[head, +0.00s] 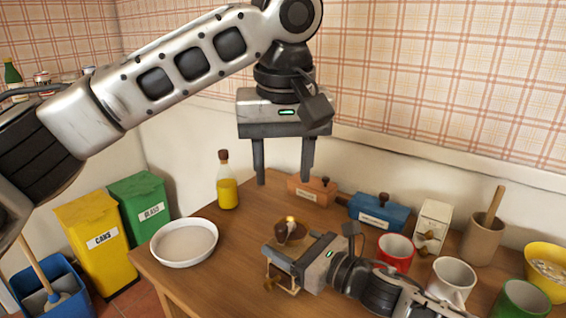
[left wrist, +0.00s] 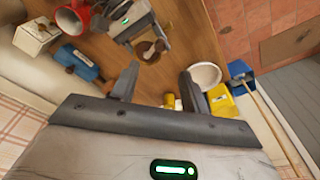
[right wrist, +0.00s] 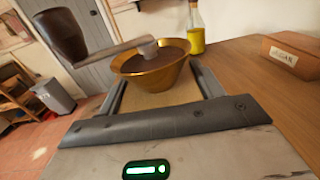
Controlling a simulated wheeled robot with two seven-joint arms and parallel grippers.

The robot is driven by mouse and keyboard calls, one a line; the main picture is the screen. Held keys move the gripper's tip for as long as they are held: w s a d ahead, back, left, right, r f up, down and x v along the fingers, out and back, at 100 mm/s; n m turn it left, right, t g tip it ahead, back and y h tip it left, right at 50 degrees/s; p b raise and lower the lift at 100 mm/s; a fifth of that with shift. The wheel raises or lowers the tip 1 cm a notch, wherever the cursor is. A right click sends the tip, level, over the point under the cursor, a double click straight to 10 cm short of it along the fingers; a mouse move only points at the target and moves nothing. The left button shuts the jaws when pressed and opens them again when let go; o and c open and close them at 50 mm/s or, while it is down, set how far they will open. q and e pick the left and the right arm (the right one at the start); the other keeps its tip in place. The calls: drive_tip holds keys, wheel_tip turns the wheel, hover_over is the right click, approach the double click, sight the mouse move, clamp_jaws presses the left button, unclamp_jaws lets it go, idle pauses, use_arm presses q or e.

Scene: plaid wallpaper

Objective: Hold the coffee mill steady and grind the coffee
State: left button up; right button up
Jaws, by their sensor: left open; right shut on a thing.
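The coffee mill (head: 290,236) stands on the wooden table, with a brass bowl on top. My right gripper (head: 281,268) is shut on its wooden body; the right wrist view shows the body (right wrist: 160,98) between the fingers, below the brass bowl (right wrist: 152,70). The crank, with a dark knob (right wrist: 57,35), reaches left over the bowl there. My left gripper (head: 283,181) is open and empty, pointing down above the table, higher than the mill and apart from it. In the left wrist view the mill (left wrist: 148,55) lies beyond the open fingers. My right gripper hides much of the mill's body.
A white dish (head: 184,243) and an oil bottle (head: 228,184) stand left of the mill. An orange sugar box (head: 313,190) and a blue box (head: 376,213) stand behind. A red mug (head: 396,252), white mug (head: 453,277) and other vessels crowd the right.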

sight(281, 226)
use_arm(q)
drive_tip(key=f, duration=0.4)
drive_tip(key=w+f, duration=0.1)
drive_tip(key=f, duration=0.6)
drive_tip(key=shift+w+a+f, duration=0.15)
drive_tip(key=shift+w+f, duration=0.25)
clamp_jaws()
